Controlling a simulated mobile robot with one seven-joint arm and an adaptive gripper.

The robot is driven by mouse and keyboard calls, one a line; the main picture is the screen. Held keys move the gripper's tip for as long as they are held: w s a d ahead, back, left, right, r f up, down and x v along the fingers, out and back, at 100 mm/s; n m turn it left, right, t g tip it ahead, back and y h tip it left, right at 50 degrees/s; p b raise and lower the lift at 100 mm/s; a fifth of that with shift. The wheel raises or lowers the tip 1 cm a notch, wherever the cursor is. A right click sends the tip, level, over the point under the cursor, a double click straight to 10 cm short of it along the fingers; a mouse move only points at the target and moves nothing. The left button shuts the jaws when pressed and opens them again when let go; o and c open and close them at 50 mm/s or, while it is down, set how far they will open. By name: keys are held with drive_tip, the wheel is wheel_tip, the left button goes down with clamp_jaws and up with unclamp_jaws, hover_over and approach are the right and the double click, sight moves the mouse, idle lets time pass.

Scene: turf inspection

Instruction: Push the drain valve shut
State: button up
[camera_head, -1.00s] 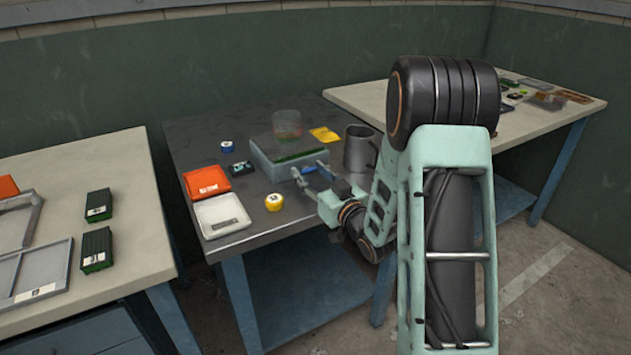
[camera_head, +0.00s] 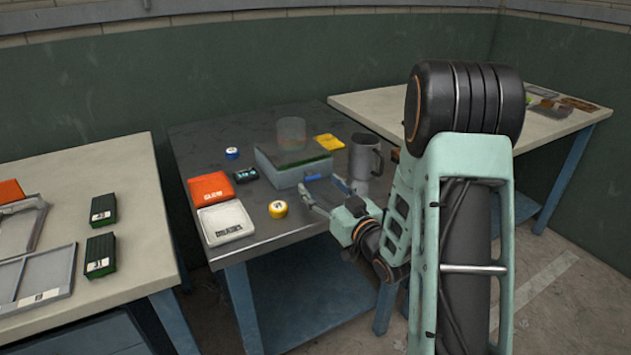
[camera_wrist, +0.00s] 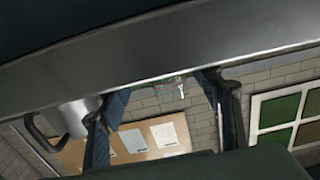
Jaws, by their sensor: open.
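A grey box (camera_head: 283,176) with a clear cylinder (camera_head: 291,133) above it stands on the dark middle bench. A small blue part (camera_head: 312,178), which looks like the drain valve handle, sits at the front right of the box. Its exact angle is too small to tell. My gripper (camera_head: 322,188) is open and empty in front of the box, its fingers spread to either side of the blue part, with a small gap. In the wrist view my open gripper (camera_wrist: 160,115) shows two dark blue fingers with nothing held between them; the valve is not clear there.
A metal jug (camera_head: 365,160) stands just right of my gripper; it also shows in the wrist view (camera_wrist: 70,118). A yellow roll (camera_head: 278,209), white scale (camera_head: 226,222), orange packet (camera_head: 210,188) and yellow card (camera_head: 328,142) lie around the box.

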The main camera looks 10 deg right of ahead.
drive_tip(key=v, duration=0.8)
drive_tip(key=shift+s, duration=0.1)
